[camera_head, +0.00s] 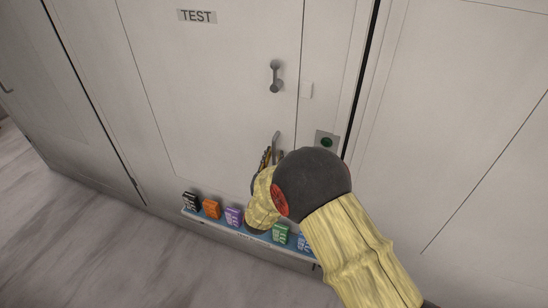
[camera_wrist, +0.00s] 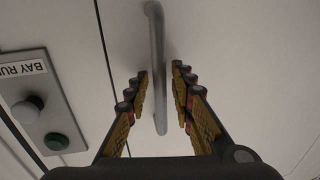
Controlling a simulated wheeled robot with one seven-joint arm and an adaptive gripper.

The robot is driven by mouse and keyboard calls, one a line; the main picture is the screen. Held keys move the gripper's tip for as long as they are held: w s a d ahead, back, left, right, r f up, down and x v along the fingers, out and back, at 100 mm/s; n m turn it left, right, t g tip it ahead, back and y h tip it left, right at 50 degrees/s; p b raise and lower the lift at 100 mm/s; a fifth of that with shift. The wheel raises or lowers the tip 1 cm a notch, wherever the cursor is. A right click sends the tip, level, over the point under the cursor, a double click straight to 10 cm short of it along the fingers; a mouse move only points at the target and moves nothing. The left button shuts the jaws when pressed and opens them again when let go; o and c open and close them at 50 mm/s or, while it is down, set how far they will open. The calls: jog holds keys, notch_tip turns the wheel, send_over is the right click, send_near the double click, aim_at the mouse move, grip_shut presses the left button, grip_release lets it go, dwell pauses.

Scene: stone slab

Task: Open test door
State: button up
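The test door (camera_head: 220,100) is a pale panel with a TEST label (camera_head: 197,16) near its top, and it sits flush and closed. A grey bar handle (camera_head: 276,141) is on its right side, low down, and it also shows upright in the wrist view (camera_wrist: 157,60). My gripper (camera_head: 267,158) is at this handle, partly hidden by my arm in the head view. In the wrist view my gripper (camera_wrist: 160,72) has its two yellow-and-black fingers apart, one on each side of the bar, with gaps visible on both sides.
A blue ledge (camera_head: 217,224) with several small coloured boxes runs below.

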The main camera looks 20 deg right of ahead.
grip_shut()
dwell(0.6)
